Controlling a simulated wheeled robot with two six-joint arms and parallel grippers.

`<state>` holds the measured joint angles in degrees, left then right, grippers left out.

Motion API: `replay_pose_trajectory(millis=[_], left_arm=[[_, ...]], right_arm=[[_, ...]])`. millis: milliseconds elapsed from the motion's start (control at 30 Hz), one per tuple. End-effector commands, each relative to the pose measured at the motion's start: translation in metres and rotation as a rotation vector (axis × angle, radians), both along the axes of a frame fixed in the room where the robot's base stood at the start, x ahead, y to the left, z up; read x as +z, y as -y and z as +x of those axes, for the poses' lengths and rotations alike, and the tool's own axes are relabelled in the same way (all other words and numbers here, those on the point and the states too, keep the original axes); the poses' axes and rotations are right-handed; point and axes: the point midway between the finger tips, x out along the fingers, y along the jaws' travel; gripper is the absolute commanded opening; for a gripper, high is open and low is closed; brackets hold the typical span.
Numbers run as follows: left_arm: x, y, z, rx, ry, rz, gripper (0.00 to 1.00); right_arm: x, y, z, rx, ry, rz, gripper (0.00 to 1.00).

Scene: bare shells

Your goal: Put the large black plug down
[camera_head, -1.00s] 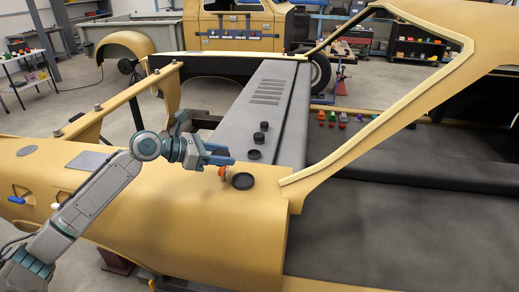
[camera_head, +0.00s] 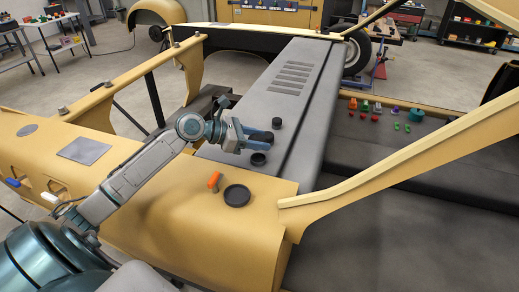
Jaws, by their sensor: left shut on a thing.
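My left gripper (camera_head: 268,141) reaches over the dark grey panel from the left, shut on a black plug. The fingers mostly hide the plug, so I cannot tell its size or whether it touches the panel. One small black plug (camera_head: 276,123) stands just beyond the fingertips. Another black round piece (camera_head: 258,158) sits just nearer than them. A wider flat black disc (camera_head: 237,195) lies on the yellow body shell (camera_head: 180,200). My right gripper is not in view.
An orange piece (camera_head: 213,181) stands beside the wide disc. Several small coloured parts (camera_head: 378,112) lie on the dark surface at right. The grey panel (camera_head: 290,95) is clear beyond the plugs. A yellow pillar (camera_head: 400,158) slants across the right side.

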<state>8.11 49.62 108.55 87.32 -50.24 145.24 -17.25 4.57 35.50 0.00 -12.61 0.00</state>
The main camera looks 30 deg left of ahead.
Motion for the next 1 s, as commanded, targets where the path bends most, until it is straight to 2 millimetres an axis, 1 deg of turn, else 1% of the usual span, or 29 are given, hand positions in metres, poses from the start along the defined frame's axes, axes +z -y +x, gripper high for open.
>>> replay_pose_trajectory(millis=[33,167,300,400,833,867,933,967,1000], left_arm=[[-0.005,0.000,0.000,0.002,-0.002,-0.003,0.24],[-0.017,0.000,0.000,0.001,-0.001,-0.003,0.24],[-0.037,0.000,0.001,0.002,-0.002,-0.005,0.24],[-0.047,0.000,0.000,0.001,-0.001,-0.001,0.24],[-0.054,0.000,0.001,0.000,0.000,-0.001,0.24],[-0.054,0.000,0.001,0.001,0.001,0.000,0.50],[-0.054,0.000,0.001,0.001,0.002,0.000,0.63],[-0.054,0.000,0.001,0.001,0.002,0.000,0.68],[-0.054,0.000,0.001,0.001,0.002,0.000,0.68]], right_arm=[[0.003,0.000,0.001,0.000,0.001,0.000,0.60],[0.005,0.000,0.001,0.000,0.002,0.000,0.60],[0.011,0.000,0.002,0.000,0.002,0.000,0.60],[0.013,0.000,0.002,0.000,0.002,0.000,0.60],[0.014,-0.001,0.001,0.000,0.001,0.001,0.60],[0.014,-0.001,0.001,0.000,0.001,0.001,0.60],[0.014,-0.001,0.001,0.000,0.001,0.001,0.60],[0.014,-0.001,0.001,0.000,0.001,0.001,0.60],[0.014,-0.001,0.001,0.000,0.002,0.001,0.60]])
